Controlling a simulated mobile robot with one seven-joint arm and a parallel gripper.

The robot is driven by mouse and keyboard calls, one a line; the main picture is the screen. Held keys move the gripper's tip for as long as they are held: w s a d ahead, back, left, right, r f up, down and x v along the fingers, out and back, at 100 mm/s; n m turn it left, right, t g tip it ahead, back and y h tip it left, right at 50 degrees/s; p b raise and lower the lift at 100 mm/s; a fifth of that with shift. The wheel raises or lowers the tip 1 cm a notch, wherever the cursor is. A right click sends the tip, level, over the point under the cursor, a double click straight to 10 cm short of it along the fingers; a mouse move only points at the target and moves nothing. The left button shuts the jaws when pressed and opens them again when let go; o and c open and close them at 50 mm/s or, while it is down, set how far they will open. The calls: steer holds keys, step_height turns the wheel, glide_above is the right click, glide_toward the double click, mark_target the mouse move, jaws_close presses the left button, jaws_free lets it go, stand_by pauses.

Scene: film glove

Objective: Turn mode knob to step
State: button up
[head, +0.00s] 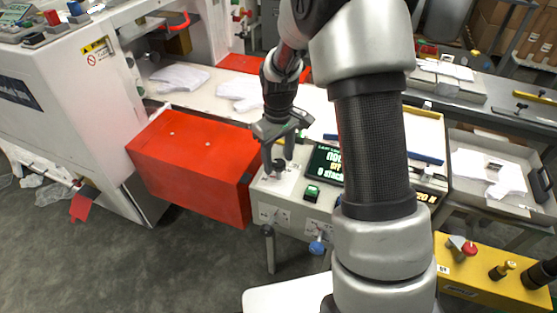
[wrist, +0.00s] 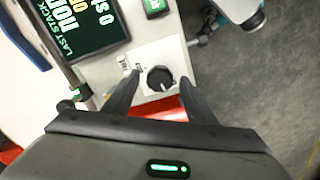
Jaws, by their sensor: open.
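The mode knob (wrist: 160,78) is a round black knob on a pale plate of the control panel. A small white mark shows on its lower part in the wrist view, but the labels around it are too small to read. In the head view the knob (head: 279,167) is partly hidden by my gripper. My gripper (head: 278,158) points down at the panel with its two dark fingers apart. In the wrist view the fingers lie on either side of the knob with gaps visible, and nothing is gripped. I cannot tell the height of the fingertips over the panel.
A dark display (head: 324,164) with lit text and a green button (head: 311,192) are beside the knob. A large red box (head: 192,165) is left of the panel. My arm hides part of the panel's right side.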

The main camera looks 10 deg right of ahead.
steer(key=shift+f, duration=0.2)
steer(key=shift+c, duration=0.2)
steer(key=c, duration=1)
steer(key=shift+m, duration=0.3)
steer(key=m+p, duration=0.1)
steer(key=m, duration=0.4)
steer(key=shift+r, duration=0.1)
steer(key=m+p, duration=0.1)
steer(key=m, duration=0.5)
steer(key=shift+p, duration=0.3)
